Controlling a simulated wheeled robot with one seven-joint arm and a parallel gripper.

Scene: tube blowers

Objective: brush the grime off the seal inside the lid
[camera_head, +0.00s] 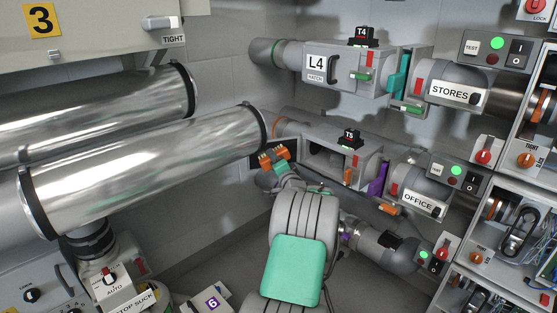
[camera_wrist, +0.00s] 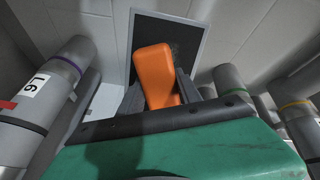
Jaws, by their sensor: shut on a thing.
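My gripper (camera_head: 279,170) is shut on an orange brush (camera_head: 272,156), in front of the open housing (camera_head: 333,162) in the lower row. In the wrist view the orange brush (camera_wrist: 154,70) stands up between the dark fingers of my gripper (camera_wrist: 161,98). Behind it is the dark inner face of the lid (camera_wrist: 197,41), a square panel with a thin pale edge. A darker smudge shows beside the brush's right side. The brush covers the middle of the lid. I cannot tell whether its bristles touch the seal.
Large shiny ducts (camera_head: 150,160) lie left of my gripper. The L4 housing (camera_head: 347,68) is above, and the OFFICE blower (camera_head: 420,190) is to the right. In the wrist view, a grey tube marked L6 (camera_wrist: 42,85) stands left and another tube (camera_wrist: 236,85) right.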

